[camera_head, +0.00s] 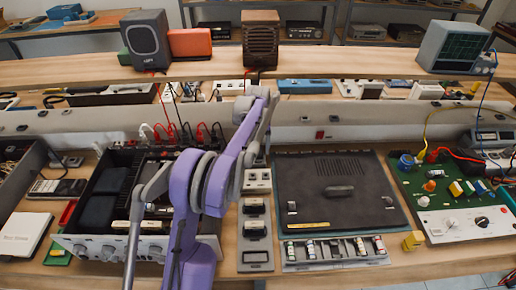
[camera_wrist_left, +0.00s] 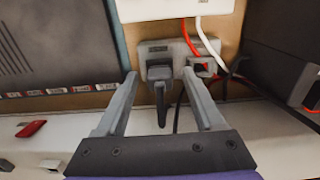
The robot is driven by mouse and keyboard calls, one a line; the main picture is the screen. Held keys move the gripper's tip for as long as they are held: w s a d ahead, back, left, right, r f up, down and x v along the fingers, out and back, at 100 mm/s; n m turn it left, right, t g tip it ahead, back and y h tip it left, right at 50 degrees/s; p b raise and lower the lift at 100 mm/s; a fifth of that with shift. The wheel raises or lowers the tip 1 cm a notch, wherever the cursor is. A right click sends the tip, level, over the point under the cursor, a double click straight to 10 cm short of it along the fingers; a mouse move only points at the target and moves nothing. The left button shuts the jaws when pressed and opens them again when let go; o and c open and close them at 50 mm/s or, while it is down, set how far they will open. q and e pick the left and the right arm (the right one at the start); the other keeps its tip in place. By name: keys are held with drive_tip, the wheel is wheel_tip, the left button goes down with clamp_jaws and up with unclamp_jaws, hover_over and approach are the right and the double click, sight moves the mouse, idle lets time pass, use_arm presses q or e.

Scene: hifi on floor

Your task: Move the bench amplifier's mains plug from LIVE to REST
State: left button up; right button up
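My left gripper (camera_wrist_left: 160,74) is open in the left wrist view, its two grey fingers apart on either side of a black plug (camera_wrist_left: 160,88). I cannot tell whether they touch it. The plug sits in a grey socket block (camera_wrist_left: 152,48); a second dark plug (camera_wrist_left: 203,66) is just to its right. No LIVE or REST lettering is readable. In the head view my purple arm hides much of the area around the gripper. The bench amplifier (camera_head: 100,250) is the open black unit with a pale knobbed front. My right gripper is not in view.
A socket strip (camera_head: 255,257) lies between the amplifier and a dark ribbed panel (camera_head: 340,205). A pale raceway (camera_head: 385,120) crosses behind. A red cable (camera_wrist_left: 190,38) and a white cable (camera_wrist_left: 213,55) pass close to the fingers. A green circuit board (camera_head: 440,190) stands at right.

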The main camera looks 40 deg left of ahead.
use_arm(q)
wheel_tip(320, 180, up, 16)
drive_tip(key=p, duration=0.3)
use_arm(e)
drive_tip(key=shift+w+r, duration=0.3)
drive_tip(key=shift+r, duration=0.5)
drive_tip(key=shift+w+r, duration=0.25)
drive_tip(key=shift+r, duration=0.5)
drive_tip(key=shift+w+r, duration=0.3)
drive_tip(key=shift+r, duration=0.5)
